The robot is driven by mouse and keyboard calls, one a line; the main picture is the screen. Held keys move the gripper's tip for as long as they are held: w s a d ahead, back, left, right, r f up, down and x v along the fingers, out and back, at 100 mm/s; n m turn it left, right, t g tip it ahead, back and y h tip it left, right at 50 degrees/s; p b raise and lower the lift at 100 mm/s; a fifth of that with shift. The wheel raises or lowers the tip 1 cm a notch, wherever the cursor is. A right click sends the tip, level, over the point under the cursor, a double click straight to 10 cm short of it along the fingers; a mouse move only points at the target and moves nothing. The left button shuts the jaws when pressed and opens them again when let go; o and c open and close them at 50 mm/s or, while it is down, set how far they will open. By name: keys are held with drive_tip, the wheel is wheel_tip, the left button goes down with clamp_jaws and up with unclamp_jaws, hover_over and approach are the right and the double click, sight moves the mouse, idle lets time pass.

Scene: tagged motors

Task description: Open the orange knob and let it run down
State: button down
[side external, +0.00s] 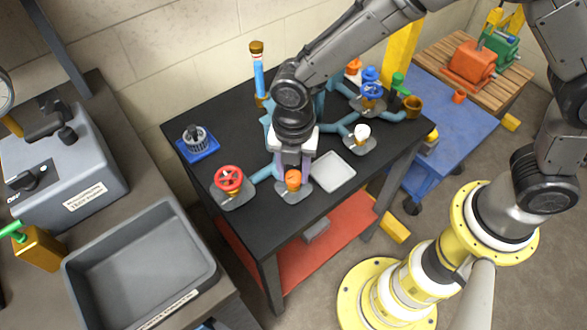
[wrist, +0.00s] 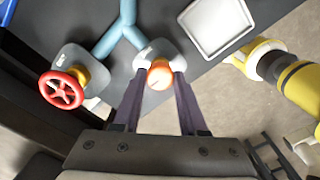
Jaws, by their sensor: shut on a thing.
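The orange knob (side external: 293,179) sits on a grey plate at the front edge of the black table, at the end of a teal pipe. In the wrist view the orange knob (wrist: 159,75) is between the two finger tips. My gripper (side external: 293,170) comes down on it from above and is shut on it. In the wrist view my gripper (wrist: 160,72) has a dark purple finger on each side of the knob. A pale mark shows on the knob's top. The knob's stem is mostly hidden.
A red handwheel (side external: 229,179) stands close on the left. A pale empty tray (side external: 333,171) lies just right of the knob. A blue handwheel (side external: 372,91) and a white knob (side external: 362,131) stand further back. A blue-based strainer cup (side external: 196,140) is at the left.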

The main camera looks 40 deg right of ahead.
sight(294, 175)
drive_tip(key=shift+r+n, duration=0.1)
drive_tip(key=shift+n, duration=0.2)
idle(0.4)
drive_tip(key=shift+c, duration=2.2)
unclamp_jaws()
wheel_tip(294, 175, up, 14)
